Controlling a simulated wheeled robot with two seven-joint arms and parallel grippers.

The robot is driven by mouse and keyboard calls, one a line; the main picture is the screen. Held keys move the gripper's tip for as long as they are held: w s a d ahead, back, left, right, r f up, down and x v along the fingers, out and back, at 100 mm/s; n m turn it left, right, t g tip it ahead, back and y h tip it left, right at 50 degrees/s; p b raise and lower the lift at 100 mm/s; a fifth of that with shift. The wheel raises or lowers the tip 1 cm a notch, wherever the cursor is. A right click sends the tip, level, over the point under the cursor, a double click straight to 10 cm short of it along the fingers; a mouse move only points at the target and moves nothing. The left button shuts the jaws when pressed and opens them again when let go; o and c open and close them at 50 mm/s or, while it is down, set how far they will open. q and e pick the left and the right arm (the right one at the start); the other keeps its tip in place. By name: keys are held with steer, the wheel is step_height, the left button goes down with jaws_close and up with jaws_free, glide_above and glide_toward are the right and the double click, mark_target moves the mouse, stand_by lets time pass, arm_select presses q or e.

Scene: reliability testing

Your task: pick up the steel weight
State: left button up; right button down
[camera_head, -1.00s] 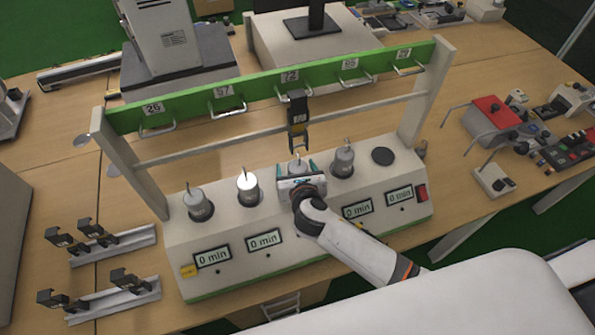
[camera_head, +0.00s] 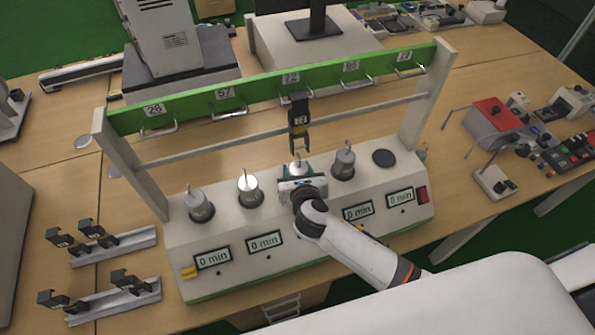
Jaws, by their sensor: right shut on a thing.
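Several steel weights with thin upright stems stand in a row on the sloped white testing machine (camera_head: 300,243). Two steel weights stand left of my right gripper, at the far left (camera_head: 200,205) and nearer the middle (camera_head: 249,191). One more steel weight (camera_head: 343,164) stands to its right. My right gripper (camera_head: 297,177) is shut on the middle steel weight (camera_head: 296,166), whose top and stem show above the jaws. The gripper hides its lower part, so I cannot tell whether it still touches the machine. My left gripper is not in view.
A green bar (camera_head: 270,88) with numbered tags and hooks spans above the weights. The black round spot (camera_head: 383,157) at the right is empty. Black holders (camera_head: 98,235) on metal rails lie at the left.

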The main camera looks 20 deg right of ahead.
steer(key=shift+r, duration=0.9)
steer(key=s+a+b, duration=0.2)
steer(key=s+b, duration=0.2)
steer(key=s, duration=1.4)
steer(key=shift+w+a, duration=0.1)
steer(key=p, duration=1)
glide_toward(302, 168)
steer(key=shift+f, duration=0.8)
steer(key=shift+w+d+b, duration=0.15)
steer(key=shift+w+b, duration=0.4)
steer(key=shift+w, duration=1.3)
steer(key=shift+w+d+b, duration=0.15)
steer(key=shift+w+b, duration=0.4)
steer(key=shift+w, duration=1.35)
steer(key=shift+r+p, duration=0.1)
steer(key=shift+p, duration=0.4)
